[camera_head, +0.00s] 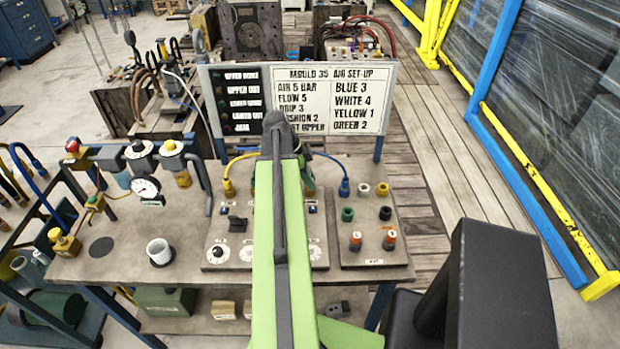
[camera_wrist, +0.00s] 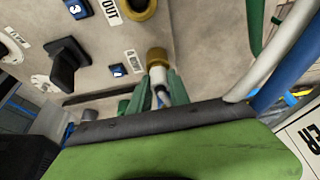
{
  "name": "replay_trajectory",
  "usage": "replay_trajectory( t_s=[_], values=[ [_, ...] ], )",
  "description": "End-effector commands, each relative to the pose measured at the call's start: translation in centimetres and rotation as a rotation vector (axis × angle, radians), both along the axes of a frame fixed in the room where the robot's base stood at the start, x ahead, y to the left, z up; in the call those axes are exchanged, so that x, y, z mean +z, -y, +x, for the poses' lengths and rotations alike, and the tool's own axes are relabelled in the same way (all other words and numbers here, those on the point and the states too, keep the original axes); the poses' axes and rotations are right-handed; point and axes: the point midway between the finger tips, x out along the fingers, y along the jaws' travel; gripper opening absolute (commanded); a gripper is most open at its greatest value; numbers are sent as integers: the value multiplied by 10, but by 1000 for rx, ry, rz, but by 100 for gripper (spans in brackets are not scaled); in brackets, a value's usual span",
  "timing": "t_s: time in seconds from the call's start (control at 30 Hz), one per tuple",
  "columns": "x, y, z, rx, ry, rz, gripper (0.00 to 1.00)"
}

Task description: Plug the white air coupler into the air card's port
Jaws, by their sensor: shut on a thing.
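In the wrist view my gripper (camera_wrist: 161,88) has its green fingers shut on a slim white piece, the white air coupler (camera_wrist: 158,77). Its far end meets a brass collar (camera_wrist: 157,56) on the beige panel; I cannot tell whether it is seated inside or only touching. A second brass collar (camera_wrist: 141,8) sits beside the OUT label.
A set-up board (camera_head: 335,100) stands behind the bench. The right panel (camera_head: 373,247) carries coloured fittings. A white cup (camera_head: 159,252) and a gauge post (camera_head: 146,187) stand left.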

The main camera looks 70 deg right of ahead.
Motion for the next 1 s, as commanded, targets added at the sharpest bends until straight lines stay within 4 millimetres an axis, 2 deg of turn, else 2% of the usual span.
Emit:
replay_trajectory(
  t_s=[0.1, 0.13, 0.3, 0.53, 0.67, 0.7, 1.0],
  values=[
    [1, 0, 0, 0, -2, -1, 0],
    [1, 0, 0, 0, -2, -1, 25],
    [1, 0, 0, 0, -2, -1, 47],
    [1, 0, -1, 0, -2, -1, 48],
    [1, 0, 0, 0, -2, -1, 65],
    [1, 0, 0, 0, -2, -1, 66],
    [2, 0, 0, 0, -2, -1, 66]
  ],
)
